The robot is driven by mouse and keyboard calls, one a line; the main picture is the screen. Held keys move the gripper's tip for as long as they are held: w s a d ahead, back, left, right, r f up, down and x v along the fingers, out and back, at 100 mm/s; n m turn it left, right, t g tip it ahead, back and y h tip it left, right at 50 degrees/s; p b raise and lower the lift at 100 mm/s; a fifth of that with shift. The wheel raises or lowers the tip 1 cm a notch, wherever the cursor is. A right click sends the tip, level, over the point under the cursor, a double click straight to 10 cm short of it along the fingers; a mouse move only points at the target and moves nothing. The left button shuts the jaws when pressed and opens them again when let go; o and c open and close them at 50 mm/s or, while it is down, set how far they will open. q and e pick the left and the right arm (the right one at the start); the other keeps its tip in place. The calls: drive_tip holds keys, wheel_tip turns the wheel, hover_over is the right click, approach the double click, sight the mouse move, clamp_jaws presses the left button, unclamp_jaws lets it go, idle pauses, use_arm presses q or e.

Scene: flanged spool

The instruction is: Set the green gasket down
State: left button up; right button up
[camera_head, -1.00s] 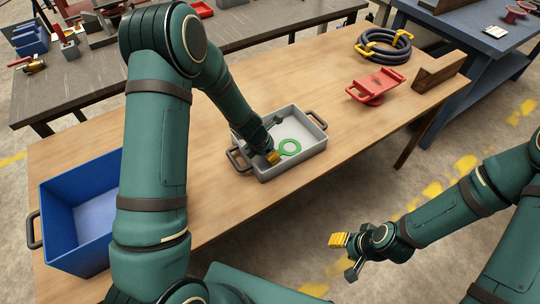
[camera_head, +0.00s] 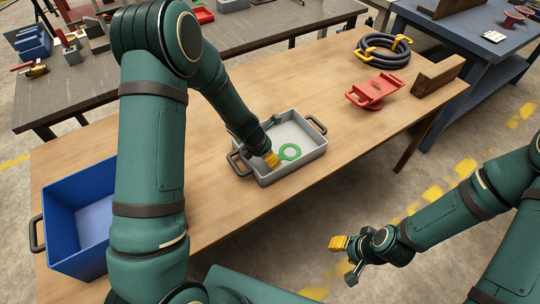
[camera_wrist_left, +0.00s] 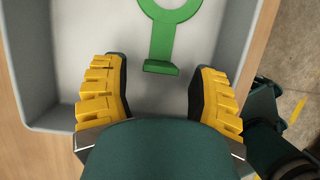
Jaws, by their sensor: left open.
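The green gasket (camera_head: 289,152) is a flat ring with a tab, inside the grey tray (camera_head: 318,148) on the wooden table. In the left wrist view the gasket (camera_wrist_left: 163,40) shows part of its ring, and its tab points toward my left gripper (camera_wrist_left: 157,92). That gripper is open, with its yellow fingers apart on either side of the tab's end and not touching it. In the head view my left gripper (camera_head: 272,160) is low in the tray beside the gasket. My right gripper (camera_head: 348,256) is off the table's front edge, with its fingers apart and nothing between them.
A blue bin (camera_head: 80,262) stands on the table at left. A red bracket-like part (camera_head: 376,90), a dark coil with yellow clips (camera_head: 384,50) and a brown angled block (camera_head: 440,76) are at the right end. The table between tray and bin is clear.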

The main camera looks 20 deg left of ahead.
use_arm(q)
drive_tip(key=p+v, duration=0.3)
drive_tip(key=v, duration=0.6)
drive_tip(key=shift+r+p, duration=0.3)
drive_tip(key=shift+s+f, duration=0.1)
